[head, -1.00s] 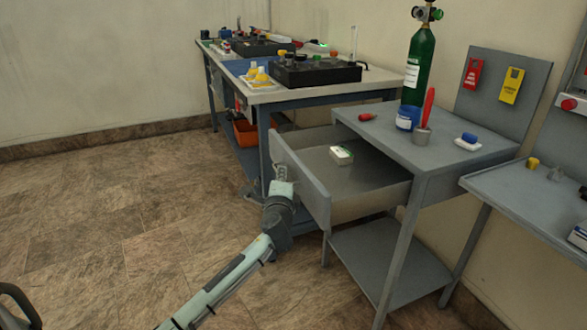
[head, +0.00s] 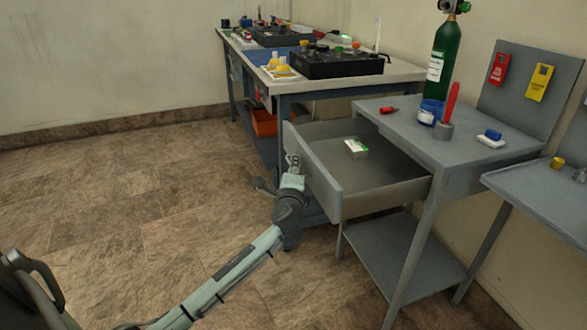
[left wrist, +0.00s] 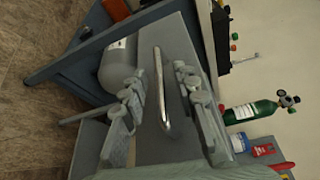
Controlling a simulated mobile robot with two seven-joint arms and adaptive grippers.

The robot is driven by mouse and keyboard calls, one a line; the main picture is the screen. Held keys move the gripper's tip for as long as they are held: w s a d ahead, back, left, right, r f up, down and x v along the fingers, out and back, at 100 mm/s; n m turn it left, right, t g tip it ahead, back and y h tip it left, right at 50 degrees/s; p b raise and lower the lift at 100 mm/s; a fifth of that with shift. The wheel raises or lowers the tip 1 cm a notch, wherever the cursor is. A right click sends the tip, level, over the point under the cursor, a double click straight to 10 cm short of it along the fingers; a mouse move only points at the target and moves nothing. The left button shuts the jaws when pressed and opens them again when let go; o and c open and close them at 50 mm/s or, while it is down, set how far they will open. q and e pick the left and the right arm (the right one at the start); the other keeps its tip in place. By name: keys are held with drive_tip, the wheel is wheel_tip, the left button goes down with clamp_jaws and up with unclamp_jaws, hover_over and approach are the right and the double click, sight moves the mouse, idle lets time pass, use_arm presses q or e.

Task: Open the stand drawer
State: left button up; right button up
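The stand (head: 405,125) is a grey metal table with a lower shelf. Its drawer (head: 325,170) is pulled well out, with a small white and green box (head: 356,148) inside. My left gripper (head: 293,165) is at the outer face of the drawer front. In the left wrist view, the drawer's chrome bar handle (left wrist: 162,90) lies between the two fingers of the left gripper (left wrist: 165,100). The fingers are apart, with gaps visible on both sides of the bar. The handle is hidden in the head view. My right gripper is not in view.
A blue-legged workbench (head: 400,72) stands behind, close to the drawer's left side. A green gas cylinder (head: 443,55), a blue tub (head: 429,112) and small items are around the stand top. Another grey table (head: 540,200) is at right.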

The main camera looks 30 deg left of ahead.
use_arm(q)
drive_tip(key=f+v, duration=0.1)
drive_tip(key=v, duration=1.1)
drive_tip(key=shift+r, duration=0.45)
drive_tip(key=s+f+n+g+h, duration=0.1)
drive_tip(key=s+f+n+g, duration=0.1)
drive_tip(key=s+f, duration=0.35)
drive_tip(key=s+d+f+n+g+h, duration=0.1)
drive_tip(key=s+f+n+g, duration=0.15)
drive_tip(key=f, duration=0.55)
drive_tip(key=s+f+n+g+h, duration=0.1)
drive_tip(key=s+f+n+g, duration=0.15)
drive_tip(key=f, duration=0.45)
drive_tip(key=s+d+f+n+g+h, duration=0.2)
drive_tip(key=s+d+f, duration=0.1)
drive_tip(key=s+f, duration=0.3)
drive_tip(key=s+d+f+n+g+h, duration=0.2)
drive_tip(key=s+d+f+n, duration=0.1)
drive_tip(key=s+f, duration=0.3)
drive_tip(key=s, duration=0.2)
drive_tip(key=shift+s+d+n+g, duration=0.25)
drive_tip(key=shift+s+n+g, duration=0.05)
drive_tip(key=shift+s+g, duration=0.1)
